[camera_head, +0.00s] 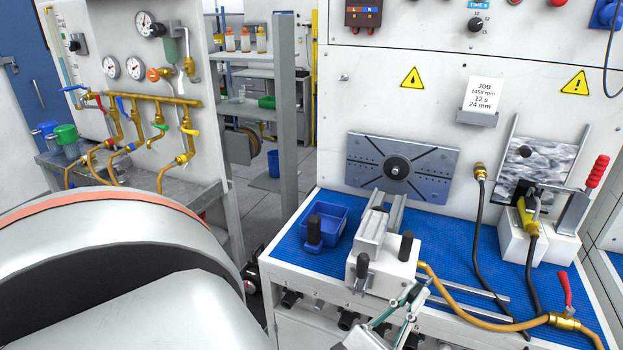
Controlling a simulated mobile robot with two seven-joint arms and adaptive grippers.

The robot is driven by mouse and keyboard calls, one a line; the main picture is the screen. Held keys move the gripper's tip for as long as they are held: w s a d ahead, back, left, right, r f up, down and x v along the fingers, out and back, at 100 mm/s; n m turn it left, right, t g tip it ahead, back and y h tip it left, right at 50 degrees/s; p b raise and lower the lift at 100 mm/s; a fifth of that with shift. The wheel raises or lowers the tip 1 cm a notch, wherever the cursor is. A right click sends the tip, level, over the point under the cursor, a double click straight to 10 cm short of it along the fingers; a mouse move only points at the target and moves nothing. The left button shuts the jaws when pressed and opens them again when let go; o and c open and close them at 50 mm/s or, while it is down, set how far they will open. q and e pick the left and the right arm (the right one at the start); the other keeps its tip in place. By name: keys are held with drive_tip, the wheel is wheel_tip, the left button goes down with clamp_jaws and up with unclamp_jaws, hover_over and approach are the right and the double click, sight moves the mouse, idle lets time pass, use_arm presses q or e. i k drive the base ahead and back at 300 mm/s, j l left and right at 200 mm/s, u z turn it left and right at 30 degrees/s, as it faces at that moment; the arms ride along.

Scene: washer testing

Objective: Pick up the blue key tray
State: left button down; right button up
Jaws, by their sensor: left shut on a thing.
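The blue key tray (336,213) is a small open box. It stands on the blue mat at the left of the bench, left of the grey-and-white clamp fixture. A small blue block with a dark cylindrical top (313,233) is at its front left corner. My left gripper (413,295) is at the bottom of the head view, at the bench's front edge, right of and nearer than the tray and apart from it. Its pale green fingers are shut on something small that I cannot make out. My right gripper is not in view.
The clamp fixture (384,262) with black knobs stands just right of the tray. An orange hose (470,312) runs along the front to a brass valve with a red handle (566,300). A slotted plate (402,166) is on the back panel. Blue mat lies bare left of the tray.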

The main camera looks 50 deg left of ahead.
sight(324, 223)
drive_tip(key=k+u, duration=0.15)
drive_tip(key=u, duration=0.25)
drive_tip(key=k+j+u, duration=0.1)
drive_tip(key=u, duration=0.25)
drive_tip(key=i+j+u, duration=0.1)
drive_tip(key=u, duration=0.25)
drive_tip(key=i+u, duration=0.35)
drive_tip(key=k, duration=0.05)
